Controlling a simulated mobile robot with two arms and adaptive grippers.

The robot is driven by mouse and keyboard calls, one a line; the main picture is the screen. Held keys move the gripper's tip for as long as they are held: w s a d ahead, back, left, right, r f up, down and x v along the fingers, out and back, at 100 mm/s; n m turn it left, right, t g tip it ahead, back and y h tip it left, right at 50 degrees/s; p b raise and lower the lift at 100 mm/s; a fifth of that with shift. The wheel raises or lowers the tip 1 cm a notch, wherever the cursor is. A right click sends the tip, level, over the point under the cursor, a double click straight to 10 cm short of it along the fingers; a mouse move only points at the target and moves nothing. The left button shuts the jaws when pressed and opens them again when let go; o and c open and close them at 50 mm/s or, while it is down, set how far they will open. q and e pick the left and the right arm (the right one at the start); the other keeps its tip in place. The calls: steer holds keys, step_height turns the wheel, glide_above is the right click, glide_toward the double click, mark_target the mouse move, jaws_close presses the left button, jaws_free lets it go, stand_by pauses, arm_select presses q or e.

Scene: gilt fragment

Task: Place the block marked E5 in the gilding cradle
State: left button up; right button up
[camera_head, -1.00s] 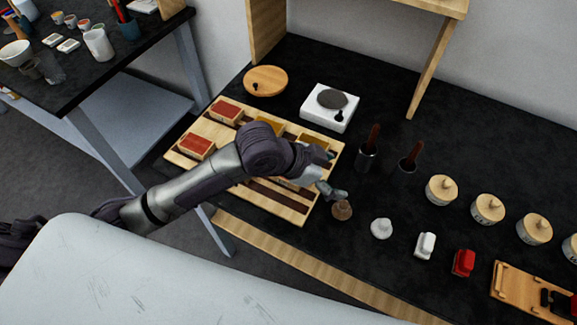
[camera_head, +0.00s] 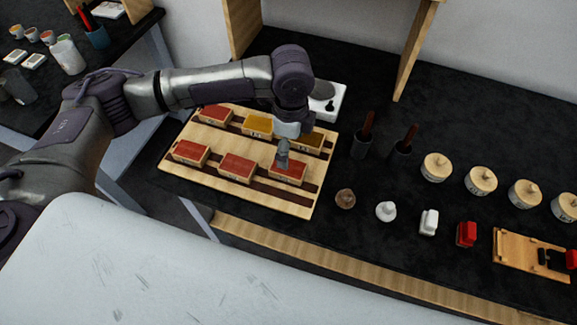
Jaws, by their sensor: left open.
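Several wooden blocks with red or yellow tops sit on a slotted wooden board (camera_head: 190,174). Red-topped blocks are at the front left (camera_head: 191,153), front middle (camera_head: 237,167), front right (camera_head: 288,172) and back left (camera_head: 215,113). No marking is legible, so I cannot tell which is E5. My left gripper (camera_head: 283,162) points down, open, over the front right red block and partly hides it; contact is unclear. A wooden fixture (camera_head: 520,251) at the right may be the gilding cradle. My right gripper is out of view.
Right of the board stand a brown knob (camera_head: 345,198), a white knob (camera_head: 386,211), a white piece (camera_head: 429,222) and a red piece (camera_head: 466,234). Two dark holders with brown handles (camera_head: 362,144) and lidded jars (camera_head: 437,167) stand behind. A wooden shelf (camera_head: 412,55) rises at the back.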

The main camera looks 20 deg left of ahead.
mark_target(296, 172)
arm_select(q)
step_height(296, 172, down, 2)
steer(key=shift+s+f+p, duration=0.2)
steer(key=shift+f+p, duration=0.15)
steer(key=shift+f, duration=0.2)
steer(key=f, duration=0.2)
steer(key=f+p, duration=0.1)
steer(key=shift+s+a+f, duration=0.15)
steer(key=shift+s+f, duration=0.1)
steer(key=shift+f, duration=0.5)
steer(key=c, duration=1.1)
steer(key=shift+r, duration=0.15)
steer(key=shift+c, duration=1.3)
